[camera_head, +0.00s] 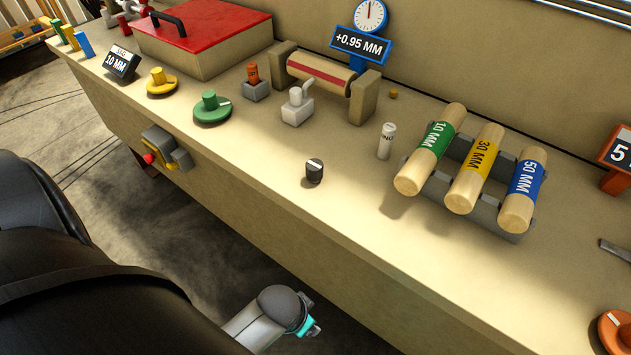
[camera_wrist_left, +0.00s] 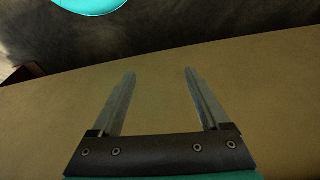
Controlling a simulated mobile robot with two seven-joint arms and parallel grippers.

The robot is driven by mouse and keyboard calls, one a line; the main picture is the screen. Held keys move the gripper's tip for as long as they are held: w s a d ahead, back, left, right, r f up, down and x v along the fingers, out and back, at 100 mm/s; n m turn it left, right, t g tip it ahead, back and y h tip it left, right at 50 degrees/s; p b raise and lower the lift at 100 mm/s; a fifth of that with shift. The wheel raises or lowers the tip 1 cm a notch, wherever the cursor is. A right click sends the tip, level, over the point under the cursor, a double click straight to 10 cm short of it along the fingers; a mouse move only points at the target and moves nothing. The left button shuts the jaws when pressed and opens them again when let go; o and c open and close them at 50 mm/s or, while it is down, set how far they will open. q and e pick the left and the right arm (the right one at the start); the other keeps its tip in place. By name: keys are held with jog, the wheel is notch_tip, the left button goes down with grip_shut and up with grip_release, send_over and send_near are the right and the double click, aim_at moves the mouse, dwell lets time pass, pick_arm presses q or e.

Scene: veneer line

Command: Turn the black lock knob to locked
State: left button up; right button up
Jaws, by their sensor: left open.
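The black lock knob (camera_head: 314,173) stands on the beige bench top near its front edge, at the centre of the head view. A white mark shows on its top; I cannot tell whether it stands at locked. My left gripper (camera_wrist_left: 159,73) shows in the left wrist view with its two fingers apart and nothing between them. A plain tan surface is behind the fingers, and the knob is not in that view. In the head view I see only a grey and teal arm part below the bench front, with no fingers. My right gripper is not in view.
A white cylinder (camera_head: 386,141) and a grey lever (camera_head: 297,106) stand behind the knob. A rack of labelled wooden rollers (camera_head: 475,170) is to the right. Green (camera_head: 212,106) and yellow (camera_head: 161,82) knobs are to the left. The bench top around the black knob is clear.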

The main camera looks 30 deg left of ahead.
pick_arm(q)
jog(key=w+r+m+t, duration=0.1)
jog(key=w+r+t, duration=0.4)
jog(key=w+r, duration=0.5)
jog(key=w+a+r+m+t+y+p, duration=0.1)
jog(key=w+r+t, duration=0.45)
jog(key=r, duration=0.95)
jog(key=w+r+m+t, duration=0.1)
jog(key=w+r+t, duration=0.3)
jog(key=w+r, duration=0.6)
jog(key=d+r+m+t+h, duration=0.4)
jog(key=d+r+m+h, duration=0.25)
jog(key=r, duration=0.55)
jog(key=d+r+m+g+h, duration=0.25)
jog(key=d+m+h, duration=0.25)
jog(key=m+h, duration=0.3)
jog(key=m+g+y, duration=1)
jog(key=g+y, duration=0.4)
jog(key=g, duration=0.5)
send_near(314, 165)
jog(key=f, duration=0.5)
jog(key=f+b, duration=0.1)
jog(key=f, duration=0.4)
jog(key=shift+s+a+f+b, duration=0.1)
jog(key=shift+s+f+b, duration=0.1)
jog(key=shift+b, duration=0.1)
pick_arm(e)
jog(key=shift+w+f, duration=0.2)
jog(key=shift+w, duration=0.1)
